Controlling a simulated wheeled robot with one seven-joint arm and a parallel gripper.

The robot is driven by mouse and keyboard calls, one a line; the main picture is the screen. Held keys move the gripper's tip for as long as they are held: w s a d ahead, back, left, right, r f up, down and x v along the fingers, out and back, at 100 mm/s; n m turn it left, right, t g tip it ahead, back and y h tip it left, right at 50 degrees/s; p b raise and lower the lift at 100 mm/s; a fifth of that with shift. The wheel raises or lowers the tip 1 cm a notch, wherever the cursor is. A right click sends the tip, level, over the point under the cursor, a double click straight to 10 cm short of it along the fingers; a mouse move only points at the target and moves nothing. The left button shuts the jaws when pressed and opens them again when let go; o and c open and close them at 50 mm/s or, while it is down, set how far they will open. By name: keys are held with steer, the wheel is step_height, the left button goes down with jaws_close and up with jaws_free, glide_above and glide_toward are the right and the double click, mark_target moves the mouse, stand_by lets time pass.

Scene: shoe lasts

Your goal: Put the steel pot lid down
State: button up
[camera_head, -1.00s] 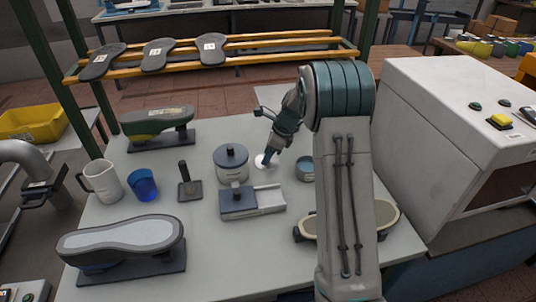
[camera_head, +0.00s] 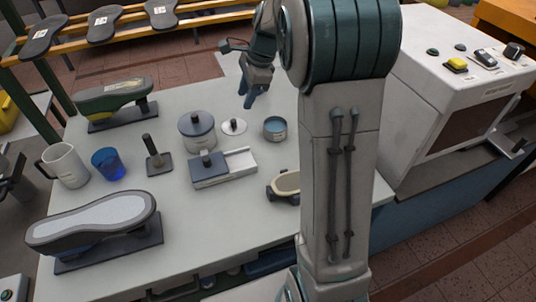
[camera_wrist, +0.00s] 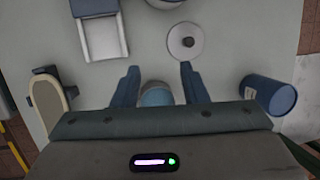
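The steel pot lid (camera_head: 233,126) is a small pale disc with a dark knob. It lies flat on the table, just right of the steel pot (camera_head: 197,131). In the wrist view the lid (camera_wrist: 176,43) is beyond my fingertips, apart from them. My gripper (camera_head: 248,103) is raised above the table, behind the lid in the head view. In the wrist view my gripper (camera_wrist: 159,70) has its two fingers spread wide, with nothing held. A small blue-grey tin (camera_wrist: 156,95) shows below, between the fingers.
The tin (camera_head: 275,130) stands right of the lid. A grey sliding box (camera_head: 222,170) is in front of the pot. A blue cup (camera_head: 108,164) and shoe forms are further left. A white machine (camera_head: 440,105) borders the right.

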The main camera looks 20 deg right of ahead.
steer(key=s+a+n+t+h, duration=0.1)
steer(key=s+a+n+h, duration=0.1)
steer(key=s+n, duration=1.6)
steer(key=s+h, duration=0.1)
steer(key=s, duration=0.7)
steer(key=shift+s+a+f, duration=0.2)
steer(key=shift+a+f, duration=0.1)
steer(key=shift+a, duration=0.1)
steer(key=shift+s, duration=0.1)
